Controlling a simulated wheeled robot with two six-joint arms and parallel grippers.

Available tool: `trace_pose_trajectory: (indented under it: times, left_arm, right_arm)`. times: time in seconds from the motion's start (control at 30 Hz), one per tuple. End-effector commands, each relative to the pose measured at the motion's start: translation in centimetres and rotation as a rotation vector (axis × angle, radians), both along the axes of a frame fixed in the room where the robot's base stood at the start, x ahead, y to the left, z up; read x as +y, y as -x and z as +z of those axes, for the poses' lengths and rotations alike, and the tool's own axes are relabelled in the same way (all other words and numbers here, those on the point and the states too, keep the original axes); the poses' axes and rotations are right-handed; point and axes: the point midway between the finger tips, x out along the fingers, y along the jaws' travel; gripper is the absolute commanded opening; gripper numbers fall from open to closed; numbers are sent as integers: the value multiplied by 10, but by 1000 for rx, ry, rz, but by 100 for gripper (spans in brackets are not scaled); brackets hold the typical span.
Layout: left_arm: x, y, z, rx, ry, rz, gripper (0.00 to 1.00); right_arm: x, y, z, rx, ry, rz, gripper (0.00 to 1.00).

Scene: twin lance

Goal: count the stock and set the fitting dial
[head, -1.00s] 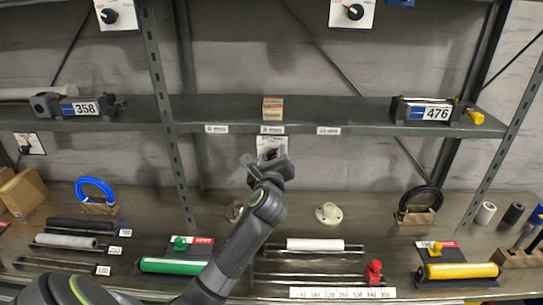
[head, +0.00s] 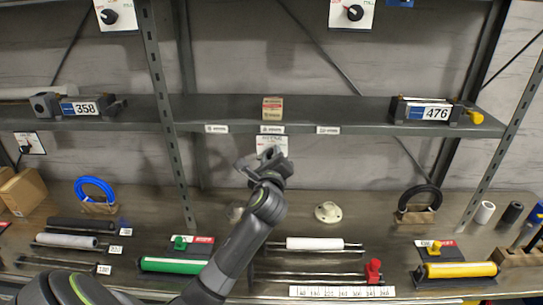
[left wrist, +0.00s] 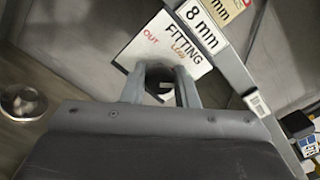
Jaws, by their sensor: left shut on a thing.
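A white plate (left wrist: 178,38) reading FITTING, OUT and LOW is on the wall below the shelf. It also shows in the head view (head: 272,141), partly covered by my left gripper (head: 262,163). In the left wrist view the left fingers (left wrist: 160,88) are closed around the dark dial knob (left wrist: 158,72) of this plate. The knob's pointer is hidden between the fingers. A small tan box (head: 272,108) stands on the middle shelf directly above, over an 8 mm label (left wrist: 202,28). My right gripper is not in view.
The shelf edge (head: 350,131) runs just above the gripper. Holders numbered 358 (head: 84,108) and 476 (head: 432,113) sit on the shelf. Below, the counter carries a blue coil (head: 95,189), a black coil (head: 420,197), a green roll (head: 172,265) and a yellow roll (head: 461,270).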

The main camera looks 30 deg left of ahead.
Motion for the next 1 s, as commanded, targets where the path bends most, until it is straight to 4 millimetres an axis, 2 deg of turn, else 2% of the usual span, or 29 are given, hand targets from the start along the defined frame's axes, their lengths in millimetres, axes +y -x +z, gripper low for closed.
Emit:
trace_pose_trajectory:
  times: [0.6, 1.0]
  left_arm:
    - [0, 0, 0, -295, 479, 0, 4]
    - [0, 0, 0, -417, 678, -1, 4]
  right_arm:
    - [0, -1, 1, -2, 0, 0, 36]
    - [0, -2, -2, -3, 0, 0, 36]
